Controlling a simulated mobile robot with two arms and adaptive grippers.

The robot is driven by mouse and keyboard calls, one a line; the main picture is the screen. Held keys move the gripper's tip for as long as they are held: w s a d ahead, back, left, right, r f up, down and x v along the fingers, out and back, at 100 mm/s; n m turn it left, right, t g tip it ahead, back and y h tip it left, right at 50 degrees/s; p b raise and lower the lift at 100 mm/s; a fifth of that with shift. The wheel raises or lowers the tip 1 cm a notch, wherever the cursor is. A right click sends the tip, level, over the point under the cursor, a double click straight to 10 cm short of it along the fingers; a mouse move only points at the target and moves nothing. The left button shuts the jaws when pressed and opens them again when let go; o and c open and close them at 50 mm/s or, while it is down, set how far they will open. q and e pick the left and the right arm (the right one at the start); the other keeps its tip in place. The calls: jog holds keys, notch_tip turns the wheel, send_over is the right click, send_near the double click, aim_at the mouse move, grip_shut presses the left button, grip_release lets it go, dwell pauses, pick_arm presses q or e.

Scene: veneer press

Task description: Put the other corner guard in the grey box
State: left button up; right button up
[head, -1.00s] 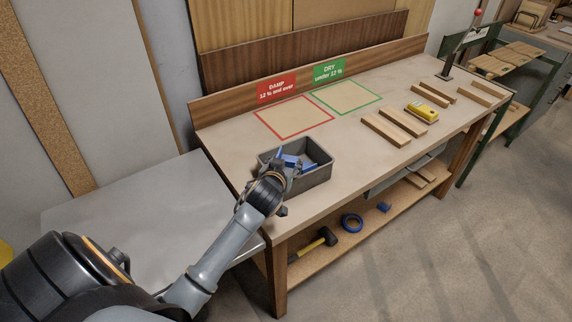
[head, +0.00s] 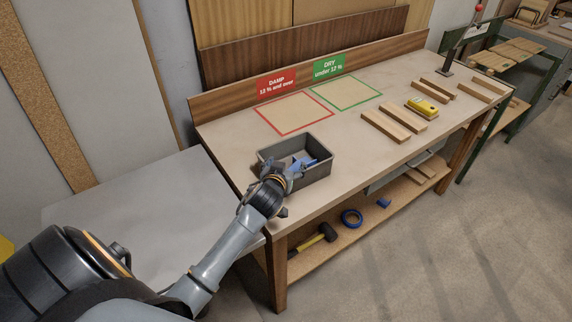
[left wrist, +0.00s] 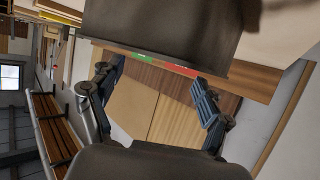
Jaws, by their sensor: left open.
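The grey box (head: 318,175) stands on the near left part of the bench. Bright blue shows inside it and looks like a corner guard (head: 316,162), partly hidden by my gripper. My left gripper (head: 284,171) is at the box's near left side, its fingers over the rim. In the left wrist view its two fingers (left wrist: 158,80) are spread with nothing between them, and a dark grey surface, probably the box (left wrist: 160,35), fills the top. A small blue piece (head: 384,203), perhaps a corner guard, lies on the lower shelf. My right gripper is not in view.
On the lower shelf (head: 335,240) are a blue ring (head: 351,218) and a mallet (head: 316,240). The bench top holds a yellow meter (head: 422,107), several wood strips (head: 385,127), and red (head: 294,115) and green (head: 345,93) outlined areas. Bare bench lies right of the box.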

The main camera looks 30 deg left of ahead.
pick_arm(q)
jog(key=b+v, duration=0.1)
jog(key=v, duration=1.1)
jog(key=shift+r, duration=0.35)
